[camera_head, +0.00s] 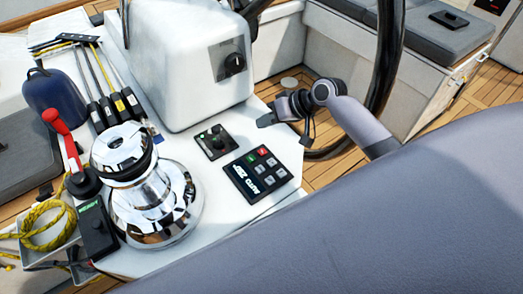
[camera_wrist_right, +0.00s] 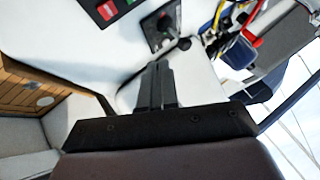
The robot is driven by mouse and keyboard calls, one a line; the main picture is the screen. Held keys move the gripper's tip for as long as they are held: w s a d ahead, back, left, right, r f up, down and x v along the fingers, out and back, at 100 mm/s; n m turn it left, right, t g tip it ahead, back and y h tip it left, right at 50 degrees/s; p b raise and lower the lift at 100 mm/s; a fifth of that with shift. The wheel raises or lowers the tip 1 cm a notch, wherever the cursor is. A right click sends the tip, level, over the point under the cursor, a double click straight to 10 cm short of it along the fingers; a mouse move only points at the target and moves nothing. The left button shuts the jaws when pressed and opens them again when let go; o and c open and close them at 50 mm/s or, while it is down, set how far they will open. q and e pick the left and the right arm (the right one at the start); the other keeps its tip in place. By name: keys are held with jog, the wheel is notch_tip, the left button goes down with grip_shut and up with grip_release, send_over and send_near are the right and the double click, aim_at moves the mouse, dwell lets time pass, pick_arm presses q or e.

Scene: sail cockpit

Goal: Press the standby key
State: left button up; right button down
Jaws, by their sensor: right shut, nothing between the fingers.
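The black keypad (camera_head: 258,173) lies on the white console top, right of the chrome winch. It has several grey keys, a green key (camera_head: 251,158) and a red key (camera_head: 263,151) along its far edge. The key lettering is too small to read, so I cannot tell which is standby. In the right wrist view the red key (camera_wrist_right: 108,12) shows at the top left, partly beside the dark keypad face. My right gripper (camera_head: 265,121) is shut and empty, beyond the keypad near the console's right edge, apart from the keys. Its closed fingers (camera_wrist_right: 158,70) show in the wrist view. My left gripper is out of view.
A small black knob panel (camera_head: 213,141) sits just left of the keypad. The chrome winch (camera_head: 145,190) and a red-handled lever (camera_head: 62,135) stand further left. A white housing with a dial (camera_head: 190,65) rises behind. The dark wheel rim (camera_head: 385,55) passes behind my right arm.

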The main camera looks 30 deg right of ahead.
jog(key=f, duration=0.1)
jog(key=b, duration=0.3)
send_over(266, 152)
notch_tip(266, 152, down, 5)
jog(key=shift+f, duration=0.1)
notch_tip(266, 152, down, 2)
jog(key=shift+a+f+b, duration=0.1)
jog(key=shift+b, duration=0.7)
jog(key=shift+f, duration=0.2)
dwell(1.0)
jog(key=shift+f+b, duration=0.3)
jog(key=shift+f, duration=0.1)
jog(key=shift+f+b, duration=0.3)
jog(key=shift+f, duration=0.2)
dwell(0.5)
dwell(0.3)
jog(key=shift+r+p, duration=0.9)
jog(key=shift+p, duration=0.05)
